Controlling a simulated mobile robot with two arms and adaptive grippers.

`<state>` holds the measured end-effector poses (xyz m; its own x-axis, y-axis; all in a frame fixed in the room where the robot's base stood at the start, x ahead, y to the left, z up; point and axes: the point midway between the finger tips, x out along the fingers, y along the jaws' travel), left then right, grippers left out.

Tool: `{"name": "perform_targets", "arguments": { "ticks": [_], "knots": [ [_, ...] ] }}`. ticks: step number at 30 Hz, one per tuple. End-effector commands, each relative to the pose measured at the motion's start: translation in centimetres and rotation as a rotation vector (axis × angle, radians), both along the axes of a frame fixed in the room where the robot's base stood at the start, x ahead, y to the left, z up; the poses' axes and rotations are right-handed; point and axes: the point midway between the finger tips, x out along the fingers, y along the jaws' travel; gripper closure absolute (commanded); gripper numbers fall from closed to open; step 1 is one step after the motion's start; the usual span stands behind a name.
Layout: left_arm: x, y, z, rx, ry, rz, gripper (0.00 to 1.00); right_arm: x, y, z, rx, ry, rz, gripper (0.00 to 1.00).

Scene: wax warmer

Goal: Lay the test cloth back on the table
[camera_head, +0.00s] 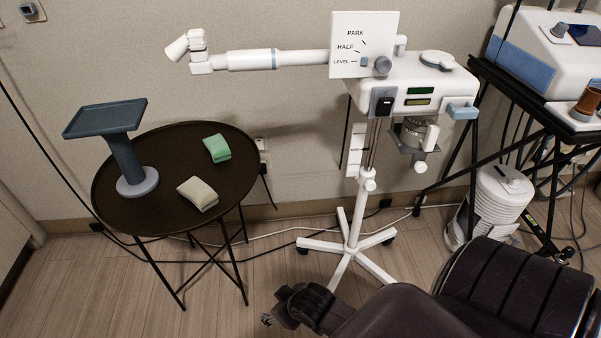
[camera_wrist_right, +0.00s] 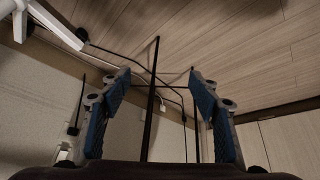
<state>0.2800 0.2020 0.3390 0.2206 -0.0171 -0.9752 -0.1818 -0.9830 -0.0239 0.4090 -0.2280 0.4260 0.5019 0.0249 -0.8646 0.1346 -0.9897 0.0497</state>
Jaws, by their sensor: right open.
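Two folded cloths lie on the dark round table (camera_head: 165,215) in the head view. One is green (camera_head: 217,148), near the table's right rear edge. The other is beige (camera_head: 198,193), nearer the front. I cannot tell which is the test cloth. My right gripper (camera_wrist_right: 160,82) is open in the right wrist view, with its two blue-padded fingers wide apart and nothing held between them. No cloth shows in that view. Thin dark rods and cables appear beyond the fingers. My left gripper is not in view.
A blue-grey stand (camera_head: 122,150) with a flat top stands on the table's left. A white wheeled device (camera_head: 410,85) with a long arm stands to the right of the table. A black rack (camera_head: 500,85) is at far right. Cables lie along the wall.

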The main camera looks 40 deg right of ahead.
Motion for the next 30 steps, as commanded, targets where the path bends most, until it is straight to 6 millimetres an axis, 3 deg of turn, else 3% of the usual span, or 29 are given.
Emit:
{"name": "perform_targets", "arguments": {
  "ticks": [1,3,6,9,26,30],
  "knots": [
    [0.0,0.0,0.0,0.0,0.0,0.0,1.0,-3.3,0.7,-2.7,-0.002,0.082,0.0,0.44],
    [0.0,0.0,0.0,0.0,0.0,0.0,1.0,-7.0,1.4,-5.4,-0.011,0.17,0.011,0.44],
    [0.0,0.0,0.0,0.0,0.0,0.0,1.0,-10.8,2.2,-7.6,-0.018,0.257,0.026,0.44],
    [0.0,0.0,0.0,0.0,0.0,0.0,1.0,-12.7,2.6,-8.6,-0.021,0.298,0.033,0.44],
    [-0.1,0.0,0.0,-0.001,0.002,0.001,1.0,-12.9,2.6,-8.7,-0.022,0.304,0.036,0.44],
    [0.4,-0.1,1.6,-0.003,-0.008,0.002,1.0,-12.4,2.6,-7.1,-0.021,0.293,0.035,0.44]
  ]
}}
